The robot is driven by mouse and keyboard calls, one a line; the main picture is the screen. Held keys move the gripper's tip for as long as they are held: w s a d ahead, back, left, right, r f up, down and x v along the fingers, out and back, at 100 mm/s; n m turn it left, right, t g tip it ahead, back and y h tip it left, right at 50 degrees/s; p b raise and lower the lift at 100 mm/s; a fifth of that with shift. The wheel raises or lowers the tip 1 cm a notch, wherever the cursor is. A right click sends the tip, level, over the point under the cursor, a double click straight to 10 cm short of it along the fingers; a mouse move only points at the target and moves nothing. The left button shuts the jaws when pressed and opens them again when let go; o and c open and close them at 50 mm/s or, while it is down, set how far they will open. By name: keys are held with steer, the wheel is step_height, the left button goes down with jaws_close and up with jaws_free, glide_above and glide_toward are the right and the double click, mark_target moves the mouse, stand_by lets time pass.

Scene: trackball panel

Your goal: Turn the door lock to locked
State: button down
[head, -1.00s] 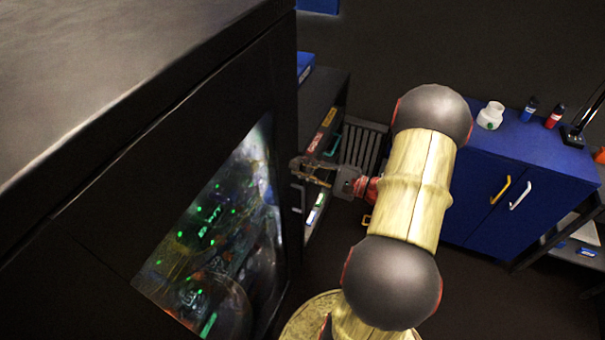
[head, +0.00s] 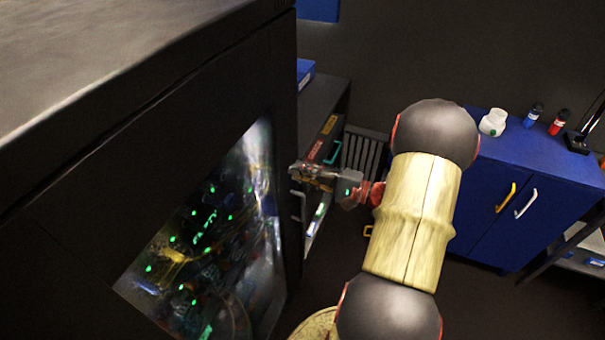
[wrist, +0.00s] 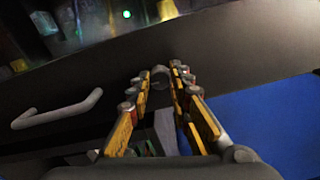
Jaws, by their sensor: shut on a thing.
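The tall black cabinet door (head: 95,235), with a window showing green lights inside, fills the left of the head view. My gripper (head: 296,172) is at the door's right edge. In the wrist view my gripper (wrist: 161,76) has its yellow-sided fingers on both sides of a small round grey lock knob (wrist: 161,73) on the dark door face, and is shut on it. The fingertips partly cover the knob, so its turn angle cannot be told. In the head view my gripper hides the knob.
A grey bar handle (wrist: 58,110) sits left of the knob in the wrist view. A blue cabinet (head: 520,195) with a white jar (head: 493,122) and bottles stands at the right. Dark shelving (head: 322,110) stands behind my gripper. Dark floor is clear at lower right.

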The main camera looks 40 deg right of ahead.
steer(key=c, duration=1.7)
jaws_free()
steer(key=shift+o, duration=0.4)
steer(key=v, duration=1.2)
